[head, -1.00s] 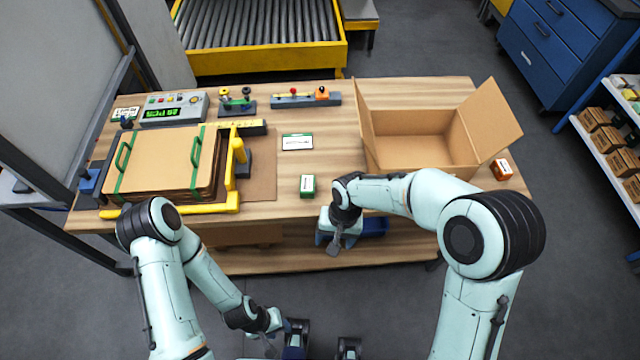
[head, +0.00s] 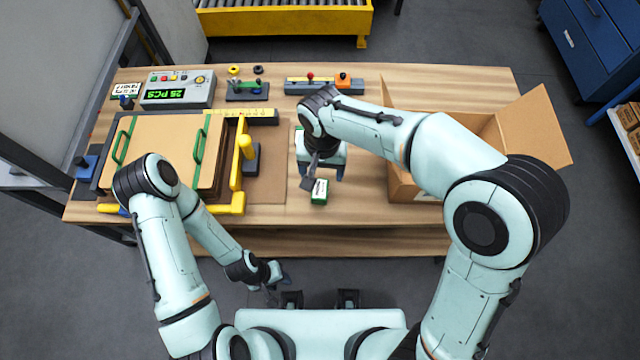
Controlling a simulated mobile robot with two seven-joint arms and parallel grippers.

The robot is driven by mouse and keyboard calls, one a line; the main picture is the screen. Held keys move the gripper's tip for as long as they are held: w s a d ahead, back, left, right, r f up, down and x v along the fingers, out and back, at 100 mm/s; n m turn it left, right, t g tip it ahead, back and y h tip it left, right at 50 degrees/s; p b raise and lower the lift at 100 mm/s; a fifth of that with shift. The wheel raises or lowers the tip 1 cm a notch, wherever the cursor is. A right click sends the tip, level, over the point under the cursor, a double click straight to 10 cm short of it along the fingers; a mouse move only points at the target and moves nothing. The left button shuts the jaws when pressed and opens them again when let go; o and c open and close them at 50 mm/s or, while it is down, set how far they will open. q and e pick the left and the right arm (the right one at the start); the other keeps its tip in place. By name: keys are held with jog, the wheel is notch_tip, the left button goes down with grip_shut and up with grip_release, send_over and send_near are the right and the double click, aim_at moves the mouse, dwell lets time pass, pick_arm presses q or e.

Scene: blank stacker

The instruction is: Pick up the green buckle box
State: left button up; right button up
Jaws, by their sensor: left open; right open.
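The green buckle box (head: 319,192) is a small green box with a white label on top. It sits on the wooden table (head: 440,228) near the front edge, at the middle. My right gripper (head: 312,180) is open and just above and behind the box, partly covering its upper left edge. I cannot tell whether a finger touches it. My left gripper (head: 272,290) is open and empty, low in front of the table, away from the box.
A stack of cardboard sheets (head: 160,150) with green straps lies in a yellow frame on the left. A counter unit (head: 180,90) and lever blocks stand at the back. An open cardboard box (head: 530,125) stands at the right, partly hidden by my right arm.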

aim_at(320, 188)
jog(key=f, duration=0.9)
jog(key=shift+s+a+f, duration=0.2)
jog(key=shift+f, duration=0.15)
jog(key=c, duration=1.1)
jog(key=shift+r, duration=0.1)
jog(key=shift+c, duration=0.2)
